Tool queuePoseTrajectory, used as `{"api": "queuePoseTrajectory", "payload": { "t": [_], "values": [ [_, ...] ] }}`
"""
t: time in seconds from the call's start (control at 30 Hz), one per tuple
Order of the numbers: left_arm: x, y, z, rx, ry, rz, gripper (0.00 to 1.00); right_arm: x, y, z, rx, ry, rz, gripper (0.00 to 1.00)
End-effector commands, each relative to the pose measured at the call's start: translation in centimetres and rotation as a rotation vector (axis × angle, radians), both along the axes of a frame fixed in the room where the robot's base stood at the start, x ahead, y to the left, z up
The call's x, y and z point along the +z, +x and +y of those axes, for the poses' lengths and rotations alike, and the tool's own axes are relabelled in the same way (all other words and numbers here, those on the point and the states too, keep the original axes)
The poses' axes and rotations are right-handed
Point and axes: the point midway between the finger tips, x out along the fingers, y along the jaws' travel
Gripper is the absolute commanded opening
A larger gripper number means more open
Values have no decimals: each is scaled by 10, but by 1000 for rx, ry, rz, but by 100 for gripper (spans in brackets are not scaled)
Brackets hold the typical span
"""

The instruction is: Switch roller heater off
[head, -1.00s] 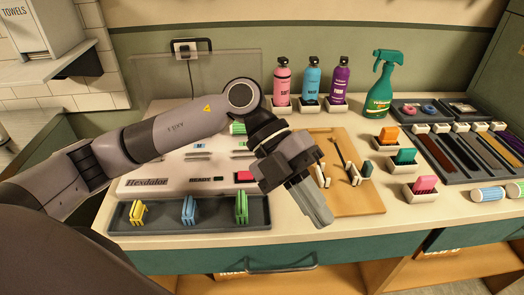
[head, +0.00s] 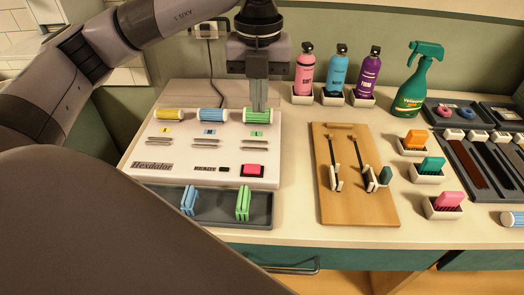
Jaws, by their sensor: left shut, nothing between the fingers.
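The roller heater (head: 150,150) is a white box marked "Hexdalor" on the counter. A yellow roller (head: 169,114), a blue roller (head: 211,114) and a green roller (head: 257,116) lie along its back. On its front face sit a pinkish-red switch (head: 253,170) in a dark frame and a small dark indicator (head: 224,169) beside the word "READY". My left gripper (head: 259,105) points down with its fingers shut and empty, right at the green roller. I cannot tell whether the fingertips touch it. My right gripper is out of view.
A dark tray (head: 222,222) in front of the heater shows a blue clip (head: 189,201) and a green clip (head: 243,203). A wooden board (head: 345,208) with two tongs-like tools lies to the right. Bottles (head: 304,72) stand behind. A wall plug (head: 206,30) is at the back.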

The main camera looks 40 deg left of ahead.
Motion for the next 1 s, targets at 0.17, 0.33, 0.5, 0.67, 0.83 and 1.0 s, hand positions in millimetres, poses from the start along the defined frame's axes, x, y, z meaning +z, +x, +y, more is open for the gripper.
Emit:
{"api": "queuePoseTrajectory", "payload": {
  "t": [0.17, 0.33, 0.5, 0.67, 0.83, 1.0],
  "values": [
    [-2, 0, 0, -1, -2, 1, 0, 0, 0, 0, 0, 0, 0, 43],
    [-20, -1, 0, -1, -1, 5, 0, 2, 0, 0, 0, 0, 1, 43],
    [-54, -1, 0, -2, -2, 7, 0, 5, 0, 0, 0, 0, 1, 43],
    [-88, -1, 0, -1, -2, 7, 0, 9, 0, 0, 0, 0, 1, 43],
    [-117, -1, 0, -2, -2, 5, 0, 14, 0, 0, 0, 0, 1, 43],
    [-135, 0, -1, -3, -2, 3, 0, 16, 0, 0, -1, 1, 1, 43]
  ]
}}
